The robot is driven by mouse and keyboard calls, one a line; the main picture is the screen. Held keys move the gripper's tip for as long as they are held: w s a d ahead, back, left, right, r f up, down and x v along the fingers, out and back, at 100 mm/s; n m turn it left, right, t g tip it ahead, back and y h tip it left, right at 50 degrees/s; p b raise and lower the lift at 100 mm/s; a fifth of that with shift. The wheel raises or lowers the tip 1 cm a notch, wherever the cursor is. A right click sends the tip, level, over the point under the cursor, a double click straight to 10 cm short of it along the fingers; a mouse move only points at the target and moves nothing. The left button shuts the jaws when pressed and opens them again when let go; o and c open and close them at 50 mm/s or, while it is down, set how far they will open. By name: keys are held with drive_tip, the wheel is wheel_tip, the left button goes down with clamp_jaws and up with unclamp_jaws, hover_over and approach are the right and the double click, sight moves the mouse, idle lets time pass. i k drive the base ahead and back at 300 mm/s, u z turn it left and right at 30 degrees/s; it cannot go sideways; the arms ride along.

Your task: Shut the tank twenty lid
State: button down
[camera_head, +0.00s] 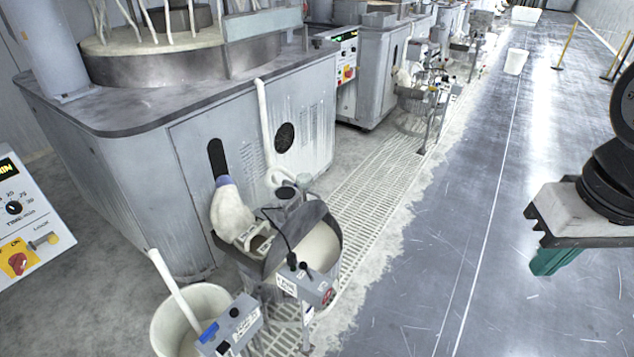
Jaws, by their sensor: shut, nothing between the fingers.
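A round grey tank (338,252) stands on the grated floor in front of the nearest polishing machine. Pale cream slurry shows in its open part. A grey panel (296,228) lies across its top and looks like the lid; its exact angle is hard to tell. A small label on the control box (312,287) at the tank's front is too small to read surely. My gripper (548,262), with teal fingers under a pale block, is at the right edge, well apart from the tank. It is shut and holds nothing visible.
A white bucket (165,325) with a pale pipe stands left of the tank, beside another grey box (232,326). A hose and a cloth-wrapped pipe (231,212) run from the machine (150,170). The aisle floor (430,270) to the right is clear.

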sight(295, 227)
drive_tip(key=i, duration=0.7)
drive_tip(key=u, duration=0.7)
drive_tip(key=i, duration=0.5)
drive_tip(key=u, duration=0.5)
